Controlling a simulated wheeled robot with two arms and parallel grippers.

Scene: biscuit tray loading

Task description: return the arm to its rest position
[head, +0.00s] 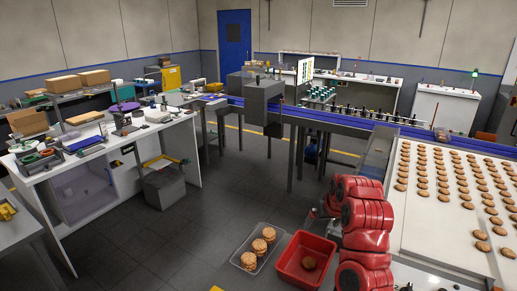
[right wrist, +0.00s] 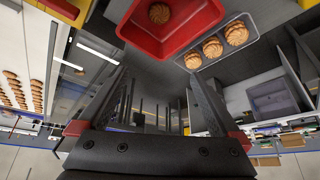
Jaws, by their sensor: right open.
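My right arm, with red links, stands at the lower right of the head view, between the red bin and the biscuit table. My right gripper (right wrist: 157,82) shows in the right wrist view with its two dark fingers apart and nothing between them. In the head view the arm largely hides it. My left arm and gripper are not in view. The red bin (head: 284,264) holds a biscuit (head: 309,263). The clear tray (head: 238,262) beside it holds three piles of biscuits (head: 260,246). Both also show at the top of the wrist view, apart from the fingers.
A pale surface (head: 410,215) with rows of biscuits lies right of my arm. A blue conveyor (head: 340,118) runs behind it. A cluttered white bench (head: 100,150) stands at the left, with a grey box (head: 163,187) beside it. The floor between is open.

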